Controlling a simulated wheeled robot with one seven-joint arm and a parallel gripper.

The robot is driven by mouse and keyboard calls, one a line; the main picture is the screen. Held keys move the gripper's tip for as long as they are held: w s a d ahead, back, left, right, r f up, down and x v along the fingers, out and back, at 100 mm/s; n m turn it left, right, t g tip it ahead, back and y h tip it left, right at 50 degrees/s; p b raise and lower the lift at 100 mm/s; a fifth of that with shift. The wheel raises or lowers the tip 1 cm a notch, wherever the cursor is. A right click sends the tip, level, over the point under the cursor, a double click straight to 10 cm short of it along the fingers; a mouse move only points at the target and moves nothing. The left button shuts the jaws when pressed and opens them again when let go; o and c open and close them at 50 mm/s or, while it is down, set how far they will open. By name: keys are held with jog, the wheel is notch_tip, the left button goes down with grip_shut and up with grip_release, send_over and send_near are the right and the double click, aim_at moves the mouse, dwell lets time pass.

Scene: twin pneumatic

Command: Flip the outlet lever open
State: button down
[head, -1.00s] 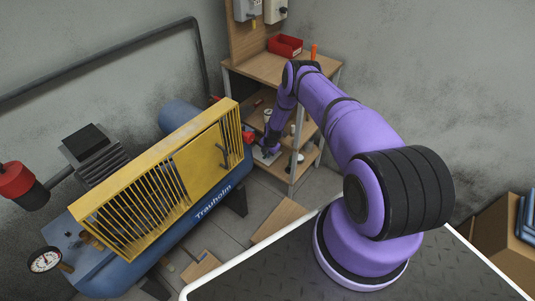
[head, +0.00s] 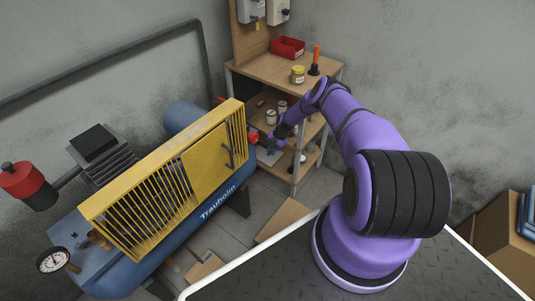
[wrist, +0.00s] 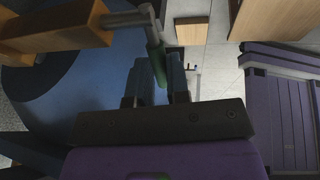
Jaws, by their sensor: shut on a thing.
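In the wrist view, a green lever handle (wrist: 158,66) stands between the two fingers of my gripper (wrist: 159,70), which is shut on it. Beside its far end is a grey metal pipe piece (wrist: 130,18) that joins a wooden-coloured block. In the head view my gripper (head: 273,147) is at the right end of the blue compressor tank (head: 205,220), near a red part (head: 253,137). The lever is too small and hidden there to make out, and I cannot tell its exact angle.
A wooden shelf (head: 262,67) stands behind my arm, with a red bin (head: 288,47), a yellow-lidded jar (head: 297,75) and an orange-handled item (head: 316,60) on top. A yellow guard (head: 165,180) covers the compressor. Boards (head: 282,219) lie on the floor.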

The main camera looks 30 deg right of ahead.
dwell(0.3)
jog(key=c, duration=1.1)
grip_release()
jog(key=shift+r, duration=0.15)
jog(key=shift+r, duration=0.6)
notch_tip(320, 180, up, 2)
jog(key=shift+s+r, duration=0.1)
jog(key=shift+r, duration=0.1)
jog(key=s+a, duration=0.2)
jog(key=s, duration=0.5)
jog(key=s+a+r, duration=0.1)
jog(key=s+a, duration=0.2)
jog(key=s, duration=0.5)
jog(key=shift+a, duration=0.15)
jog(key=shift+r, duration=0.1)
